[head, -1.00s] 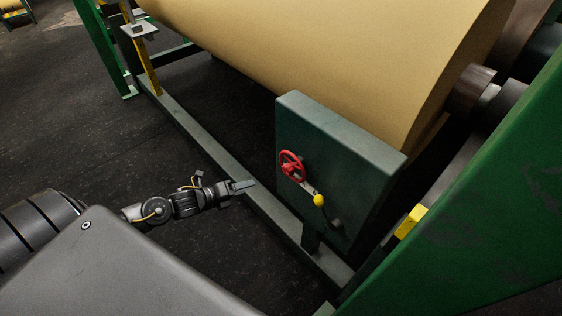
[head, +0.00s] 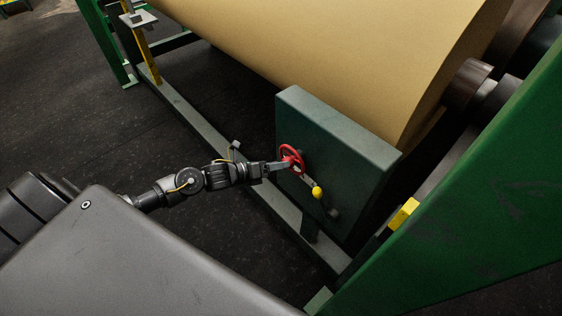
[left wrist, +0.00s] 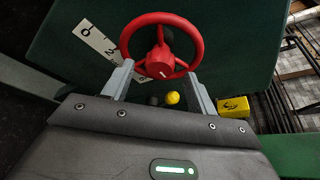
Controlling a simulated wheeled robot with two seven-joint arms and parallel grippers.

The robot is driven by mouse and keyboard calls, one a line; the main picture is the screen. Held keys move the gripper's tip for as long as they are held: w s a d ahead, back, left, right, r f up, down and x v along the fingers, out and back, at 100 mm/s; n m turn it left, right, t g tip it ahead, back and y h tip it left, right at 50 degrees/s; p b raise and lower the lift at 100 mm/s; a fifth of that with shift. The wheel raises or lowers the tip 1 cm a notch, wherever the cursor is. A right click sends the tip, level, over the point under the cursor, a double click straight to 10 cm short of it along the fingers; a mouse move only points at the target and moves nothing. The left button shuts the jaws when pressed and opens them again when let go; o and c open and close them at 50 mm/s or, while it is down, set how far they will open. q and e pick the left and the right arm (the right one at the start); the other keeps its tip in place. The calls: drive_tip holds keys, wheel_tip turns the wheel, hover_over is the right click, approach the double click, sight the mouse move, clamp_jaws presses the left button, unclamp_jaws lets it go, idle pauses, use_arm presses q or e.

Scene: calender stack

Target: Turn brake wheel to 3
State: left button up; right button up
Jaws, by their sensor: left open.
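The red brake wheel (head: 292,156) is on the front of a dark green box (head: 335,140). In the left wrist view the wheel (left wrist: 160,63) shows its rim, spokes and hub, with a short white mark low on the hub. A white scale plate (left wrist: 97,40) with black figures, among them 0 and 2, is behind it at the left. My left gripper (head: 280,166) is at the wheel's left side, open. In the left wrist view its fingertips (left wrist: 160,85) are apart, one on each side of the lower rim; contact cannot be told. My right gripper is out of view.
A yellow-knobbed lever (head: 317,192) is on the box just below right of the wheel. A large tan roll (head: 330,50) is behind the box. A green frame (head: 480,190) stands at the right. A grey floor rail (head: 200,125) runs below.

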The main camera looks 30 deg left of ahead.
use_arm(q)
drive_tip(key=shift+x, duration=1.05)
drive_tip(key=c, duration=1)
drive_tip(key=shift+f, duration=0.1)
